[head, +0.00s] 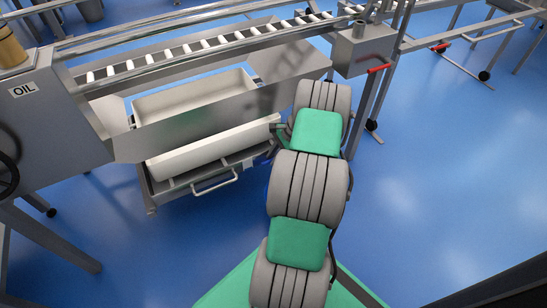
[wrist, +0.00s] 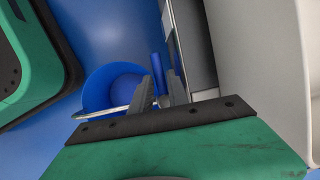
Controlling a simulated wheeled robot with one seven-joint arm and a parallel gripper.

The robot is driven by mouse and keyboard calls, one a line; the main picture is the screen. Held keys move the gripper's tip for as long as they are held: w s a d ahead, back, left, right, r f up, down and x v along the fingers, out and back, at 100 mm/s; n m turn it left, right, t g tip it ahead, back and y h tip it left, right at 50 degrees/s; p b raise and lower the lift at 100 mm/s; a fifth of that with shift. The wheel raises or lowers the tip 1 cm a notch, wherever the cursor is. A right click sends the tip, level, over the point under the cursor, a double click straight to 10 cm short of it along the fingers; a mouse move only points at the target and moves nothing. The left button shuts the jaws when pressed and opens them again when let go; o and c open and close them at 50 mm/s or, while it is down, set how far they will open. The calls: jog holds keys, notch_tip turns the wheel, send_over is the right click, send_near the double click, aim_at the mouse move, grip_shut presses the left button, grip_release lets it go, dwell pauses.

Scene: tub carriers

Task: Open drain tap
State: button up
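In the wrist view my gripper (wrist: 161,90) has its two dark fingers a small gap apart. An upright blue piece (wrist: 157,68), perhaps the tap's handle, shows at the gap between the fingertips. I cannot tell whether they touch it. A round blue, bucket-like thing (wrist: 103,88) is just left of the fingers, with a thin metal rod crossing in front of it. In the head view my arm hides the gripper beside the right end of the lower white tub (head: 210,147). No drain tap shows clearly.
The tub sits on a metal carrier with a front handle (head: 215,184). An OIL-marked metal housing (head: 45,110) is at left. A red lever (head: 379,68) is on a metal box. Blue floor at right is clear.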

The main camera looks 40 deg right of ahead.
grip_shut()
dwell(1.2)
